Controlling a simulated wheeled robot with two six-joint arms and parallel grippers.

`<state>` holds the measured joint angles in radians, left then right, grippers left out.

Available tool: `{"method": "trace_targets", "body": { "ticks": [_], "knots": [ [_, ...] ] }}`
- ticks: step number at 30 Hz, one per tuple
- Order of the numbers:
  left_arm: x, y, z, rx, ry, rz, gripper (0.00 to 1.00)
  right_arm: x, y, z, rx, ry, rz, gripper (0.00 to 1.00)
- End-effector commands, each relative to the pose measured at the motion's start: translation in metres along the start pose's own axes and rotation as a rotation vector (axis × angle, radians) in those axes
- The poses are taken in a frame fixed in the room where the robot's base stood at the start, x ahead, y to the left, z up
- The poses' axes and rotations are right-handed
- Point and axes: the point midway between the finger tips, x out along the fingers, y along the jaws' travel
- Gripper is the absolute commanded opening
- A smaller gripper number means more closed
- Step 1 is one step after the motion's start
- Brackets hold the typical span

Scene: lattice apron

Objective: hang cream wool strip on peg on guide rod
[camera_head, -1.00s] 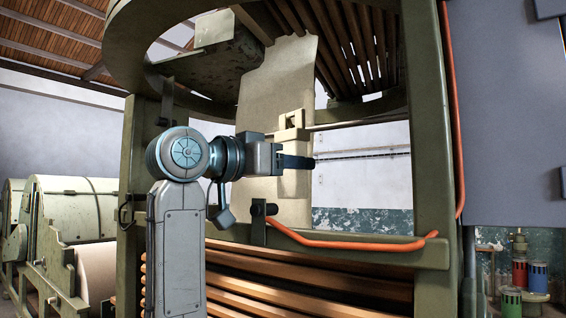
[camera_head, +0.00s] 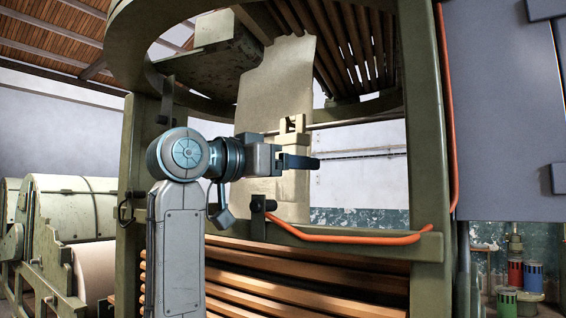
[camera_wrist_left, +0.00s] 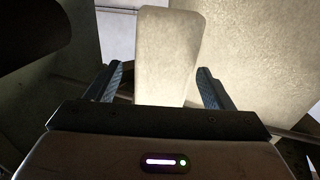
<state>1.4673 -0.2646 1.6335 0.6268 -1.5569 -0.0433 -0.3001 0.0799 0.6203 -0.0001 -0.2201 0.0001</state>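A long cream-tan sheet (camera_head: 275,85), which looks like the wool strip, hangs down inside the green frame. A pale cream block with a notched top (camera_head: 292,138), perhaps the peg, is in front of the sheet near the thin horizontal guide rod (camera_head: 350,122). I cannot tell whether the block touches the rod. My left gripper (camera_head: 299,162) is just below the block, in front of the sheet. In the left wrist view a smooth cream piece (camera_wrist_left: 167,55) stands between my open fingers (camera_wrist_left: 157,90), with gaps beside it. My right gripper is not in view.
The green frame's post (camera_head: 432,150) stands at the right, with an orange pipe (camera_head: 345,240) along the lower rail. Brown wooden slats (camera_head: 300,290) lie below and hang above. Cans (camera_head: 533,276) stand at the far right.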

Motion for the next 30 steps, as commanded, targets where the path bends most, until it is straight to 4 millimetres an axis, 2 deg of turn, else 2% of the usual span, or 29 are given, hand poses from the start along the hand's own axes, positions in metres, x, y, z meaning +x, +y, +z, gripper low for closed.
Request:
{"method": "trace_targets", "body": {
  "ticks": [7, 11, 14, 24, 30],
  "knots": [
    [0.002, -0.002, 0.003, -0.004, -0.004, 0.0, 0.76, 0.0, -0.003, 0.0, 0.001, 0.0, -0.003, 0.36],
    [-0.004, -0.002, 0.003, -0.002, -0.002, -0.002, 0.76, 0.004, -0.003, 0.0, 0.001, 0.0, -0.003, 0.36],
    [-0.019, -0.001, 0.003, 0.0, 0.001, -0.003, 0.76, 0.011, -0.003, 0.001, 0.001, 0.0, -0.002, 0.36],
    [-0.091, 0.002, 0.001, 0.004, 0.007, -0.004, 0.76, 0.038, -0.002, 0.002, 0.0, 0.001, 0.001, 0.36],
    [-0.115, 0.004, -0.002, 0.004, 0.007, -0.002, 0.76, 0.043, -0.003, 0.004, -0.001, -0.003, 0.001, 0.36]
  ]
}}
